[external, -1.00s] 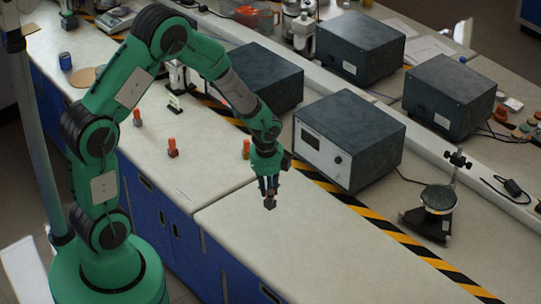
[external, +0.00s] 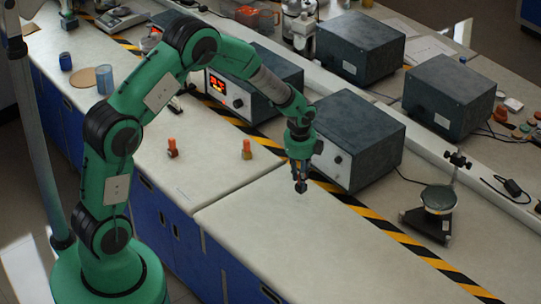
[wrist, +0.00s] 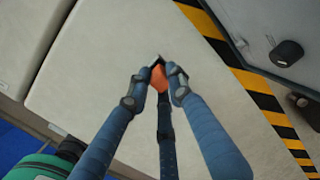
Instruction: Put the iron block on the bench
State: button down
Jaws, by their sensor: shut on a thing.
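My gripper (external: 300,177) is shut on a small dark block with an orange top, which I take to be the iron block (external: 301,188). In the wrist view the fingers (wrist: 156,82) close around its orange part (wrist: 159,78), and a dark edge shows beyond it. The fingers hide most of the block. It hangs over the pale bench top (external: 290,235), left of the striped tape. It looks a little above the surface, but the exact gap is hard to tell.
A grey instrument box (external: 350,140) is close behind my gripper, beyond black-and-yellow tape (external: 385,230). The front bench section is clear.

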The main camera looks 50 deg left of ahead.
jog(key=shift+w, duration=0.15)
jog(key=shift+w, duration=0.25)
jog(key=shift+f+b, duration=0.5)
jog(key=shift+f, duration=1.25)
jog(key=shift+f, duration=0.1)
jog(key=c, duration=1.5)
grip_release()
jog(key=shift+c, duration=0.2)
jog(key=r, duration=0.4)
jog(key=s+r+p, duration=0.1)
jog(key=r, duration=0.3)
jog(key=d+r+p, duration=0.1)
jog(key=r, duration=0.3)
jog(key=shift+s, duration=0.25)
jog(key=shift+a+r, duration=0.1)
